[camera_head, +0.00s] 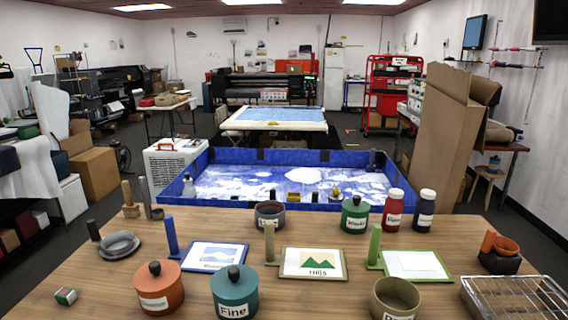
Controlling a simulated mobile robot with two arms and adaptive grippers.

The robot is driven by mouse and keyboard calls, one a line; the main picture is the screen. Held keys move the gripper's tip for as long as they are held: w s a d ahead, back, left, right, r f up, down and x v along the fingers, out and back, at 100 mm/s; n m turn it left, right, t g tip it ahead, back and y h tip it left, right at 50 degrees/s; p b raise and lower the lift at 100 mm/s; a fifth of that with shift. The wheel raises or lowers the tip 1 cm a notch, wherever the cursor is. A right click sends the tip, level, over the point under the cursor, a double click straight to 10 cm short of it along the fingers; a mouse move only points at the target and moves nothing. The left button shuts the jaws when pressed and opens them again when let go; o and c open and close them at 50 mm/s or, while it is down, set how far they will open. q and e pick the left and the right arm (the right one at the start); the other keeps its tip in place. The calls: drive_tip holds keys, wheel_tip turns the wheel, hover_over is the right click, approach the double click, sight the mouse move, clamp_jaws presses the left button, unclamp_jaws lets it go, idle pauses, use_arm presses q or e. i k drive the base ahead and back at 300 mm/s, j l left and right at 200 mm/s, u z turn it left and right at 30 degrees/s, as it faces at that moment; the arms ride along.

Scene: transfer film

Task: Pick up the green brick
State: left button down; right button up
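A small block (66,296) with green, pale and reddish faces lies on the wooden table at the front left. A tall green upright piece (375,244) stands at the left end of a framed white card (414,265) on the right. I cannot tell for sure which of the two is the green brick. Nothing touches the small block. Neither of my grippers is in view.
The wooden table (110,285) holds an orange lidded pot (160,292), a teal pot (236,296), an olive bowl (394,300) and a wire rack (515,298). A grey dish (119,245) lies behind the block. A blue-walled tray (235,158) stands beyond.

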sight(66, 296)
drive_tip(key=u, duration=1.5)
